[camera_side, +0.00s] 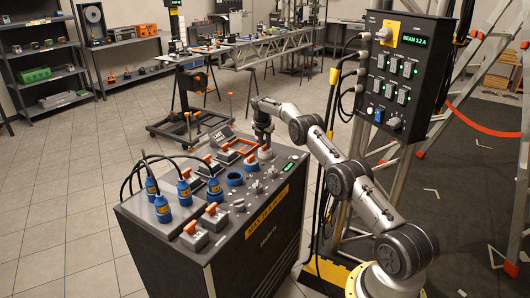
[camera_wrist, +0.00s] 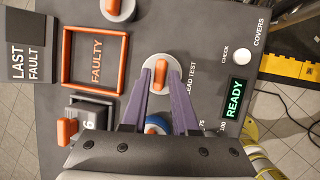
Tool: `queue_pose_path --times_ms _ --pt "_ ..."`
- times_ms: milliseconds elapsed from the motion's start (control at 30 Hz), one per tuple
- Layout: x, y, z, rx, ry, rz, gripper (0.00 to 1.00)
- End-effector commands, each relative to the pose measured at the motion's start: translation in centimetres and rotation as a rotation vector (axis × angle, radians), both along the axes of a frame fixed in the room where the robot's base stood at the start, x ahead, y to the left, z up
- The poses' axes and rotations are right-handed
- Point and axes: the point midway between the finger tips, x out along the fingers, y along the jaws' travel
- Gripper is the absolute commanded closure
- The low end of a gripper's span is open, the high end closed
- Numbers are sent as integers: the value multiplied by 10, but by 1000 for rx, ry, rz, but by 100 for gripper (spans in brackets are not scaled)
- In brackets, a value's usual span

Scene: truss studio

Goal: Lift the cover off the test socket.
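The test socket's cover (camera_wrist: 160,76) is a pale grey round cap with an upright orange handle, by the "LEAD TEST" lettering in the wrist view. In the side view the pale cap (camera_side: 265,154) is at the console's far edge, under my gripper (camera_side: 263,143). My gripper's purple fingers (camera_wrist: 159,78) stand on both sides of the handle, close against it, and look shut on it. The cover appears down on the panel; any small gap under it cannot be seen. It hides the socket below it.
A blue ring (camera_wrist: 157,123) lies close by, between my fingers in the wrist view. An orange "FAULTY" frame (camera_wrist: 95,60) is to the left. A white check button (camera_wrist: 242,55) and a green READY display (camera_wrist: 234,98) are to the right. Cabled blue plugs (camera_side: 184,192) stand nearer.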

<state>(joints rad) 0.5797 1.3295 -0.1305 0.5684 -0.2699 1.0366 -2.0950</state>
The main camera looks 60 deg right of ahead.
Motion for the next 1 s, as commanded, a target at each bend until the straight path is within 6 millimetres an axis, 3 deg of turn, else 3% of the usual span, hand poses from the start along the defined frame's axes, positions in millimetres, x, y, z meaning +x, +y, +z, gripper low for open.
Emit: queue_pose_path --times_ms 367,533,1000 --pt "1 -3 -7 -1 0 0 72" --pt "1 -3 -7 -1 0 0 100" --pt "1 -3 -6 0 0 0 100"
